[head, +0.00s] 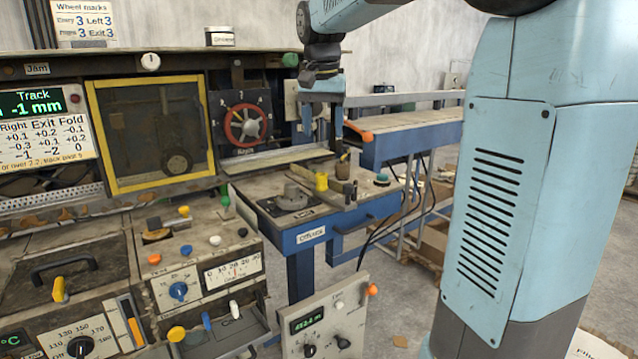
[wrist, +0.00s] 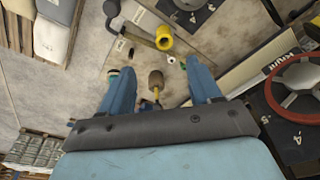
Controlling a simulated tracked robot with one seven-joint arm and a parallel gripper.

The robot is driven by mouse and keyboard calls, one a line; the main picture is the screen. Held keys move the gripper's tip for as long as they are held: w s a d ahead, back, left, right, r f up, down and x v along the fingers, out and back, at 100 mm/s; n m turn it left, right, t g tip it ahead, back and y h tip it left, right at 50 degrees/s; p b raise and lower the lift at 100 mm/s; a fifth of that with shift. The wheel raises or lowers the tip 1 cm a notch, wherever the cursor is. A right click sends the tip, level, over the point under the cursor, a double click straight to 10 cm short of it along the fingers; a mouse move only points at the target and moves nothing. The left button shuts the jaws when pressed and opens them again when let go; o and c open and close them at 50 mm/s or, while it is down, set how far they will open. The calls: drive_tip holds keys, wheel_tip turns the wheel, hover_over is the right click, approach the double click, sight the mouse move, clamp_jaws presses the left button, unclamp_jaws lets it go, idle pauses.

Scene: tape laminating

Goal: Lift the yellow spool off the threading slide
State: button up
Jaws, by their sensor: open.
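The yellow spool (head: 321,182) stands on the worn top of the blue-framed bench. In the wrist view the yellow spool (wrist: 165,38) shows above the gap between my fingertips, beside a grey bar (wrist: 140,38). I cannot tell clearly which part is the threading slide or how the spool sits on it. My gripper (head: 323,138) points down over the bench, above and slightly behind the spool in the head view. In the wrist view my gripper (wrist: 158,70) is open, its blue fingers apart and nothing held. The spool is outside the jaws.
A brown knob-like piece (wrist: 155,78) lies below the gap between my fingers; it also stands right of the spool in the head view (head: 342,167). A dark plate (head: 292,200) is left of the spool. A red handwheel (head: 246,126) stands behind left.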

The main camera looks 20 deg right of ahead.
sight(321, 176)
drive_tip(key=f, duration=0.3)
drive_tip(key=w+f, duration=0.1)
drive_tip(key=f, duration=0.1)
drive_tip(key=w+f, duration=0.1)
drive_tip(key=f, duration=0.2)
drive_tip(key=shift+d+f, duration=0.3)
drive_tip(key=shift+d, duration=0.05)
drive_tip(key=shift+w+f, duration=0.25)
drive_tip(key=shift+f, duration=1)
drive_tip(key=shift+w+f, duration=0.25)
drive_tip(key=shift+f, duration=1)
drive_tip(key=shift+c, duration=0.2)
drive_tip(key=c, duration=1.1)
